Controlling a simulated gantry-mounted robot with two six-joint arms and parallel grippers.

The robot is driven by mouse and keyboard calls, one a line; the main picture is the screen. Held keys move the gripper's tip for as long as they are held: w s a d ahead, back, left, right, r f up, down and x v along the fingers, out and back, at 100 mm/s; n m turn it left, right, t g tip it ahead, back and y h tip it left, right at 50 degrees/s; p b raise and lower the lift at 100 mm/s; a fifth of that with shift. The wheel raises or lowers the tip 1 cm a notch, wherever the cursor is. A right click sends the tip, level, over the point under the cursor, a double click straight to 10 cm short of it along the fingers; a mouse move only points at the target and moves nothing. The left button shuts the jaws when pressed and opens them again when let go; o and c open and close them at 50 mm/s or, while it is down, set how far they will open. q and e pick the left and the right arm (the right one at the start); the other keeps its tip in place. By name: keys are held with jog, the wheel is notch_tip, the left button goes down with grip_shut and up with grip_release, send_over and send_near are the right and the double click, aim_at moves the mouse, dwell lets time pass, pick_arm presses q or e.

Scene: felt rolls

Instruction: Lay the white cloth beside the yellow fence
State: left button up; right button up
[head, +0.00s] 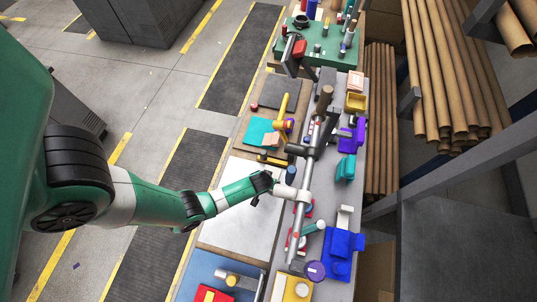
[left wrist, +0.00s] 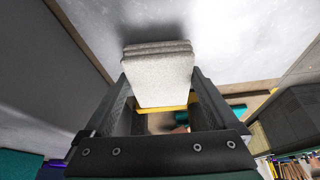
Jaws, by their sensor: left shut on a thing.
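My left gripper (head: 272,187) reaches in from the left over the long workbench. It is shut on the white cloth, a thick folded pad (left wrist: 158,72) between the two fingers in the left wrist view. In the head view a pale piece at the fingertips (head: 287,191) looks like this cloth. A yellow bar (head: 272,160), probably the yellow fence, lies a little beyond the gripper. A yellow strip also shows behind the cloth in the left wrist view (left wrist: 172,107). My right gripper is not in view.
A bare whitish panel (head: 232,218) lies on the bench below my left forearm. A long metal rail (head: 304,190) with a dark clamp runs along the bench. Blue (head: 340,252) and teal (head: 345,168) blocks stand right of it. Cardboard tubes (head: 440,80) fill a rack at the right.

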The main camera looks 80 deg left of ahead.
pick_arm(q)
jog(key=shift+f+b, duration=0.45)
jog(key=shift+f, duration=0.05)
jog(key=o, duration=1.4)
jog(key=shift+c, duration=0.2)
jog(key=p+v, duration=1.1)
jog(key=shift+r, duration=0.3)
jog(key=shift+s, duration=0.1)
